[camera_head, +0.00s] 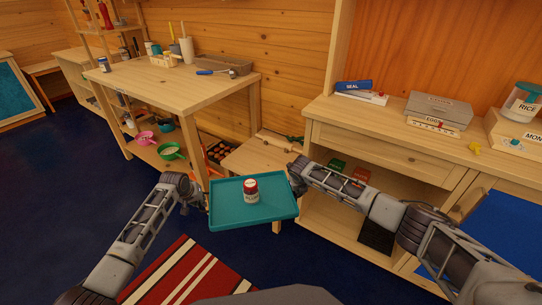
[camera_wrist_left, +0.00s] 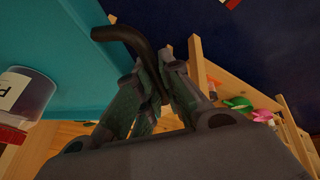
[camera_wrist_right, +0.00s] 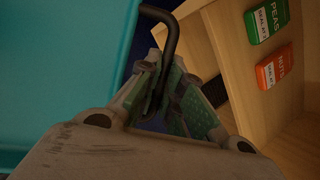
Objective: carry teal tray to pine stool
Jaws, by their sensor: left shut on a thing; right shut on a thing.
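The teal tray (camera_head: 228,208) is held up between my two grippers and looks about level. A small jar with a red lid (camera_head: 251,190) stands upright on it; part of the jar shows in the left wrist view (camera_wrist_left: 24,92). My left gripper (camera_head: 203,199) is shut on the dark handle (camera_wrist_left: 135,38) at the tray's left end. My right gripper (camera_head: 297,183) is shut on the handle (camera_wrist_right: 168,30) at the right end. The pine stool (camera_head: 258,158) is just beyond the tray, its near part hidden by it. Long items lie along its back edge.
A wooden workbench (camera_head: 160,82) stands at the left, with bowls on its lower shelf. A wooden cabinet (camera_head: 400,150) stands at the right, with a red box and a green box inside. A striped rug (camera_head: 185,272) lies on the blue floor (camera_head: 60,190) in front.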

